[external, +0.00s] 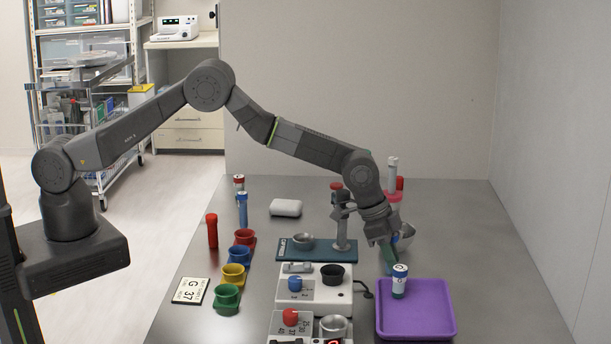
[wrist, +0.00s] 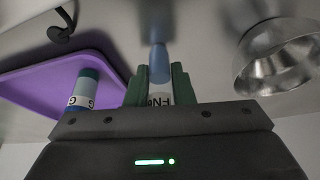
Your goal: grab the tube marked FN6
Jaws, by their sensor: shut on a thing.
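My gripper (wrist: 156,88) is shut on a tube with a white label (wrist: 160,98) reading "FN" and a partly hidden character, likely the FN6 tube. The tube's blue body (wrist: 158,58) sticks out past the green fingers. In the external view my gripper (external: 387,262) points down near the back edge of the purple tray, and the held tube cannot be made out there. Another tube (external: 399,283) with a white label stands upright in the tray; it shows beside my fingers in the wrist view (wrist: 83,92) with a "G" on its label.
The purple tray (external: 416,325) is otherwise bare. A metal bowl (external: 406,237) sits just behind my gripper; it also shows in the wrist view (wrist: 278,58). White devices (external: 320,298) stand left of the tray. Coloured cups (external: 236,274) and a red tube (external: 212,231) stand farther left.

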